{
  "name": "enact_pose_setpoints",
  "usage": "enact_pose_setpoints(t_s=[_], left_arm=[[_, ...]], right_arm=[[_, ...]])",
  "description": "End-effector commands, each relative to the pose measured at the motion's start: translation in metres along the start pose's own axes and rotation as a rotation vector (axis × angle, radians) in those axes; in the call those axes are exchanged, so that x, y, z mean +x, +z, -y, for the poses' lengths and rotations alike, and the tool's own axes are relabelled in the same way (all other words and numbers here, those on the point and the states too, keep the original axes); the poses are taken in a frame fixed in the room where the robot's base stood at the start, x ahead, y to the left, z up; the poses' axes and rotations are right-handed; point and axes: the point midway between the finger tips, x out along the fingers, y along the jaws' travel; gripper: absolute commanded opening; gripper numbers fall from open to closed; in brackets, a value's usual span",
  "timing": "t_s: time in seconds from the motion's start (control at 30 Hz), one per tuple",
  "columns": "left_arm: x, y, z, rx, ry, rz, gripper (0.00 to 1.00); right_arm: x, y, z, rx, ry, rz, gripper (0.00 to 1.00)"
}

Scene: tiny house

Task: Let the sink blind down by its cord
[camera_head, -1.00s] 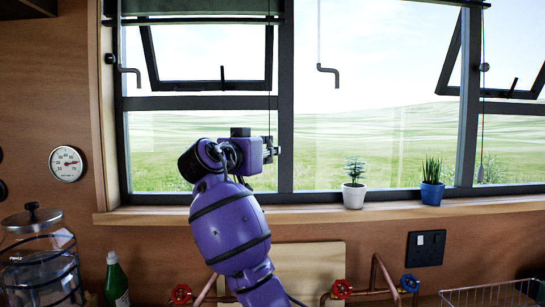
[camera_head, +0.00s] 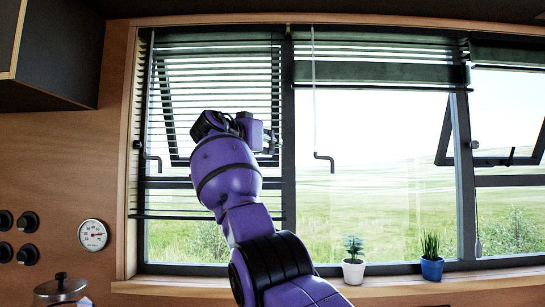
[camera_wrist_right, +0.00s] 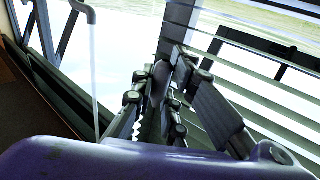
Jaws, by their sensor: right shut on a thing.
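The left blind (camera_head: 215,98) hangs over the left window pane, its dark slats spread down to a low bottom edge near the sill. My right gripper (camera_head: 268,140) is raised in front of that blind's right side, by the window post. In the right wrist view my right gripper (camera_wrist_right: 160,105) is closed around a small, dull, rounded piece (camera_wrist_right: 158,80), which looks like the end of the blind's cord. The cord itself is too thin to follow here. The slats also show to the right in the wrist view (camera_wrist_right: 250,62). My left gripper is out of view.
The middle blind (camera_head: 380,73) and right blind (camera_head: 510,53) are bunched high. Crank rods (camera_head: 315,110) hang at the window. A white-potted plant (camera_head: 353,270) and blue-potted plant (camera_head: 432,266) stand on the sill (camera_head: 400,287). A dark cabinet (camera_head: 50,60) juts out at upper left.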

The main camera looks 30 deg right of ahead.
Motion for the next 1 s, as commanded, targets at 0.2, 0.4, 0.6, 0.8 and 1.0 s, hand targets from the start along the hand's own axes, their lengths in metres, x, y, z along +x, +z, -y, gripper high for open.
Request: enact_pose_setpoints(t_s=[0.2, 0.4, 0.6, 0.8, 1.0], left_arm=[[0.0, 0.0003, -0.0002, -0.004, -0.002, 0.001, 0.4], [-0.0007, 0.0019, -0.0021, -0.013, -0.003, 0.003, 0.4], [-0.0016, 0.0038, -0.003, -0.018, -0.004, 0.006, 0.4], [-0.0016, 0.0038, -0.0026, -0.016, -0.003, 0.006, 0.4], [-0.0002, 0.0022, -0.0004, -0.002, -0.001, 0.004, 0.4]], right_arm=[[-0.0002, -0.0083, -0.0002, -0.001, 0.0, 0.002, 0.0], [-0.0001, -0.0082, -0.0001, 0.0, 0.0, 0.002, 0.0], [0.0, -0.0079, -0.0001, 0.0, 0.0, 0.002, 0.24], [0.0001, -0.0077, 0.0002, 0.0, -0.001, 0.002, 0.32], [-0.0015, -0.0076, 0.0005, -0.001, -0.001, 0.001, 0.32]])
